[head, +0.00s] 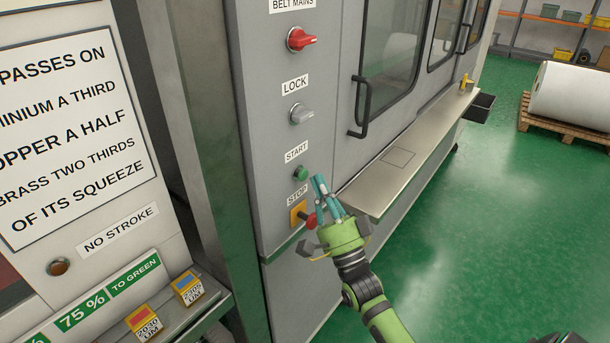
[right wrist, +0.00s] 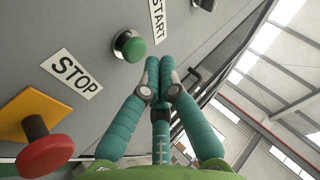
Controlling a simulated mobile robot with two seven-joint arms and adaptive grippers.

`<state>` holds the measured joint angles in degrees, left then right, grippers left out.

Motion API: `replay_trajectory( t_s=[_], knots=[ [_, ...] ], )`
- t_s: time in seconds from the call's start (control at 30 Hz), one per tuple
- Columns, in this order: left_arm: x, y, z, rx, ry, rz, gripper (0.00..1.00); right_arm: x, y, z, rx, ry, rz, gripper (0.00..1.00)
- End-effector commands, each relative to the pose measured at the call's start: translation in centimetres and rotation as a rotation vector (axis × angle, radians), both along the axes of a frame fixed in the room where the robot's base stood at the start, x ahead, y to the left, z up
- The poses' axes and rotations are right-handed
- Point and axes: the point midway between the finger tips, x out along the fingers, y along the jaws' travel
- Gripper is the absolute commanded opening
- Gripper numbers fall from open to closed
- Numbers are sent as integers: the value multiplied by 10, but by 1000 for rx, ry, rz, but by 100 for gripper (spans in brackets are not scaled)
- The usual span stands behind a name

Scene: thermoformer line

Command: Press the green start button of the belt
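The green start button (head: 301,173) sits on the grey panel under the START label (head: 296,151). It also shows in the right wrist view (right wrist: 130,46), with a round metal collar. My right gripper (head: 320,186) is just right of the button, its teal fingers pointing up towards the panel. In the right wrist view the fingertips (right wrist: 160,68) are drawn together with nothing between them. They appear beside the green button, with a small gap; I cannot tell their exact distance from the panel.
Below the green button is a red stop button (head: 309,222) on a yellow base, close to my gripper. Above are a grey lock knob (head: 301,115) and a red mains switch (head: 301,40). A metal ledge (head: 400,165) and door handle (head: 360,106) stand to the right.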

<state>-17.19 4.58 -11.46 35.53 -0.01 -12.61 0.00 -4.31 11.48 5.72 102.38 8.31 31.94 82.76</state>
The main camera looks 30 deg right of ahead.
Motion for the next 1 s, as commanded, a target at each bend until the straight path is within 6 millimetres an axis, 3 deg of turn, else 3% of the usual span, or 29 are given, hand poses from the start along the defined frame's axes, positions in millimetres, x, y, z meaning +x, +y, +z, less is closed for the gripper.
replay_trajectory(
  t_s=[1.0],
  knots=[
    [0,0,-2,0,0,0,40,8,3,0,0,0,0,0]
  ],
)
